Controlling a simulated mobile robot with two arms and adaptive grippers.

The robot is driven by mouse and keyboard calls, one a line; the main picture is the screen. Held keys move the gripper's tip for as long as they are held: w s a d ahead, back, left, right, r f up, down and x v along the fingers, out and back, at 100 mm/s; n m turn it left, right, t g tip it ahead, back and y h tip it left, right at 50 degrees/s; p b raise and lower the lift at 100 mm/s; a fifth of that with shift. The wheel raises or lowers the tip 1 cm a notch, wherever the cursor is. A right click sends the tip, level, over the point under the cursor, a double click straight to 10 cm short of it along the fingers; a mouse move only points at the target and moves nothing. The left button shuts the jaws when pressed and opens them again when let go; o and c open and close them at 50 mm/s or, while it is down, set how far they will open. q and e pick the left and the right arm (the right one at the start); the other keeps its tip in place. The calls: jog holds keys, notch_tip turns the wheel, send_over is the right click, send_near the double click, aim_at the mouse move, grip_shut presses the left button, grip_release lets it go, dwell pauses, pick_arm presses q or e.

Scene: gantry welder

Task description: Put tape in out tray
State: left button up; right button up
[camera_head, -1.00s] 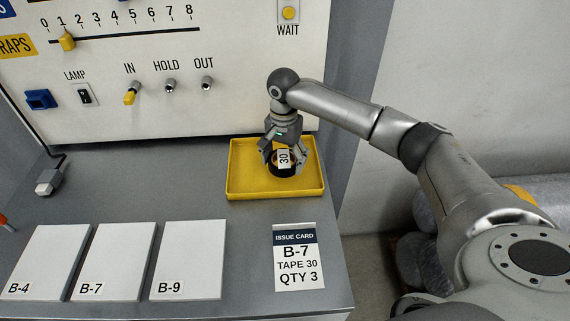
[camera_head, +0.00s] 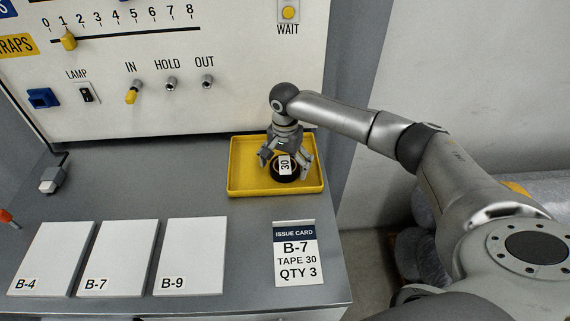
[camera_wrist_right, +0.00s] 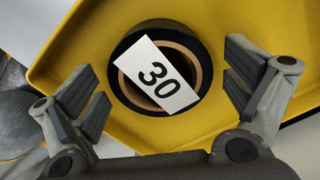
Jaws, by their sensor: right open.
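A black roll of tape (camera_head: 286,176) with a white "30" label lies in the yellow tray (camera_head: 240,181), right of the tray's middle. In the right wrist view the tape (camera_wrist_right: 122,92) rests on the yellow tray floor (camera_wrist_right: 225,25), its label tilted across the hole. My right gripper (camera_head: 285,163) is just above the tape, with its fingers spread on either side of it. In the wrist view the right gripper (camera_wrist_right: 163,95) is open, with gaps between both fingers and the tape. My left gripper is not in view.
An issue card (camera_head: 295,255) reading B-7, TAPE 30, QTY 3 lies in front of the tray. White panels B-4 (camera_head: 52,258), B-7 (camera_head: 117,258) and B-9 (camera_head: 190,256) lie left. The control panel (camera_head: 170,115) stands behind.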

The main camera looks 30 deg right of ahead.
aim_at(285, 165)
notch_tip(285, 165, up, 12)
jog(key=b, duration=0.3)
jog(key=shift+r, duration=0.15)
dwell(0.7)
